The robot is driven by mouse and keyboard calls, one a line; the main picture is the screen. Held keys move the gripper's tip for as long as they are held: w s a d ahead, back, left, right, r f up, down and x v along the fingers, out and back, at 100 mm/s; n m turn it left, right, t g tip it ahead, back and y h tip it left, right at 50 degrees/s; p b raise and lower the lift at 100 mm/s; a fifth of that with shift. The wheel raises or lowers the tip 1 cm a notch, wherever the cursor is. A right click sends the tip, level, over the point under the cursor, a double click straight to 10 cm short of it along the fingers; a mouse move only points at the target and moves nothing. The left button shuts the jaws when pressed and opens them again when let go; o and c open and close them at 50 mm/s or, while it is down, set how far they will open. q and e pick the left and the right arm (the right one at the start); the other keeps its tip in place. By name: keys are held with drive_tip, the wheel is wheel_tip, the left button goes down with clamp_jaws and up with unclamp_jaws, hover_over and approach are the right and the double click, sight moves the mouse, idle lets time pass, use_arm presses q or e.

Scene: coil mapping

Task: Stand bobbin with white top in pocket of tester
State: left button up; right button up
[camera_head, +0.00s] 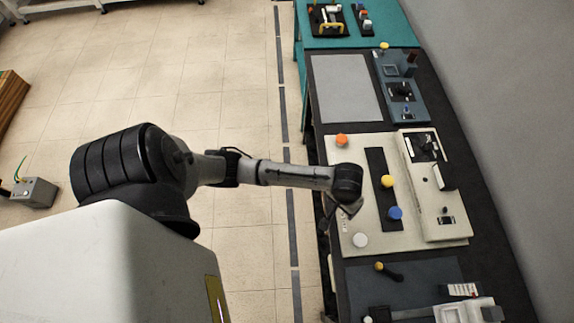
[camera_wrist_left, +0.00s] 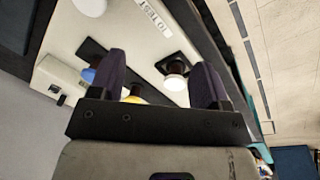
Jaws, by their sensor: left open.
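In the left wrist view, a bobbin with a white top (camera_wrist_left: 174,82) and a dark body stands on a black square on a cream surface. It appears between the open fingers of my left gripper (camera_wrist_left: 160,82); I cannot tell how far below them. In the head view my left gripper (camera_head: 346,207) is over the near left part of the cream plate (camera_head: 365,150) and hides this bobbin. The cream raised unit (camera_head: 420,190) with black fittings, apparently the tester, is to the right; I cannot make out which fitting is the pocket. My right gripper is not in view.
Yellow-topped (camera_head: 387,181) and blue-topped (camera_head: 395,213) pieces stand on a black strip. An orange-topped piece (camera_head: 341,140) is farther back. A round white piece (camera_head: 360,240) is at the near edge. A grey mat (camera_head: 345,88) lies bare beyond the plate.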

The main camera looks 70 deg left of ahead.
use_arm(q)
drive_tip(key=s+r+m+t, duration=0.1)
drive_tip(key=s+r+m, duration=0.1)
drive_tip(key=s, duration=0.7)
drive_tip(key=s+r+m+t, duration=0.1)
drive_tip(key=s+r+m, duration=0.1)
drive_tip(key=s+m, duration=0.3)
drive_tip(key=s, duration=0.4)
drive_tip(key=shift+d+y, duration=0.15)
drive_tip(key=shift+y, duration=0.25)
drive_tip(key=shift+r, duration=0.1)
idle(0.7)
